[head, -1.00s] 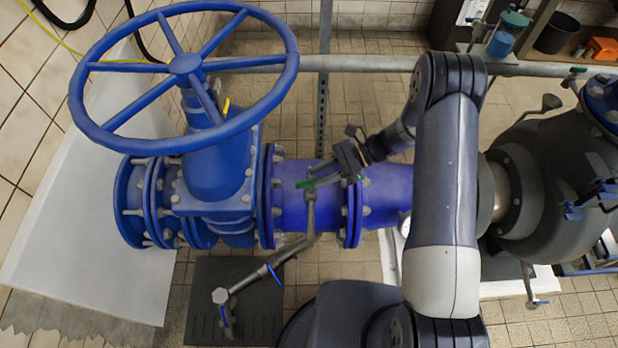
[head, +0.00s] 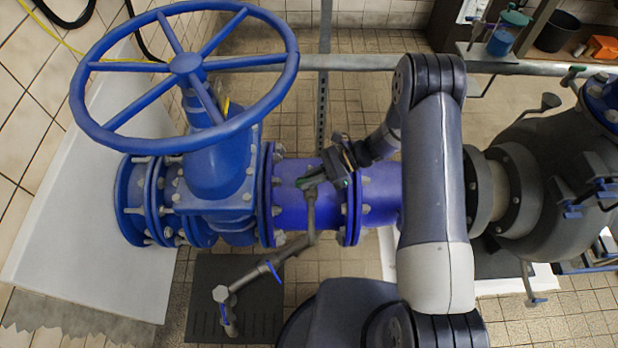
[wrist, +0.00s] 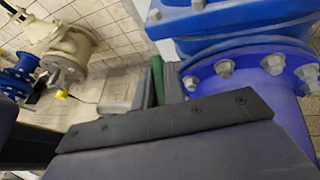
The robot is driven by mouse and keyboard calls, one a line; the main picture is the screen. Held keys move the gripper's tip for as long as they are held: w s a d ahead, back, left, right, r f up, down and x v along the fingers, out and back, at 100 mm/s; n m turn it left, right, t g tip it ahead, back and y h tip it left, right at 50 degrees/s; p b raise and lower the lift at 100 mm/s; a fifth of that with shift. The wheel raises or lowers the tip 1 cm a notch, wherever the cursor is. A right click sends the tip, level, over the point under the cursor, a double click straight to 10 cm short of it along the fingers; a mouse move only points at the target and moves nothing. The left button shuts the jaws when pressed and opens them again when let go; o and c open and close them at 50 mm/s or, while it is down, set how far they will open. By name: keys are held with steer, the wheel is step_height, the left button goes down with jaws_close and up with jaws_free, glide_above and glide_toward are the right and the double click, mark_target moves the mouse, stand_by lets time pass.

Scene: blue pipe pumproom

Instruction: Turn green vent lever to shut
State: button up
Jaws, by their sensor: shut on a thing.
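The green vent lever (head: 303,184) sits on top of a thin grey vent pipe (head: 311,213) in front of the blue pipe. In the head view only a small bit of its green shows at the tips of my gripper (head: 315,179), which reaches in from the right. In the wrist view the lever shows as a green strip (wrist: 158,78) between the grey fingers of my gripper (wrist: 148,90). My gripper is shut on the lever. The fingers hide much of it, so its exact angle is hard to tell.
A large blue handwheel (head: 186,63) stands at the left above the blue valve. The blue flanged pipe (head: 290,207) runs right behind the lever to a dark pump (head: 560,165). A lower grey pipe with a blue lever (head: 272,270) lies in front. Open tiled floor lies behind.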

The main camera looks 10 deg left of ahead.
steer(key=shift+t, duration=0.3)
jaws_close()
steer(key=shift+m+t+y+b, duration=0.4)
steer(key=shift+m+t+b, duration=0.25)
steer(key=shift+m, duration=0.25)
steer(key=shift+w+m+t, duration=0.1)
steer(key=shift+m+t, duration=0.5)
steer(key=shift+t, duration=0.15)
steer(key=o, duration=0.7)
jaws_free()
steer(key=b+v, duration=0.1)
steer(key=v, duration=0.9)
steer(key=shift+d, duration=0.4)
steer(key=shift+a, duration=0.1)
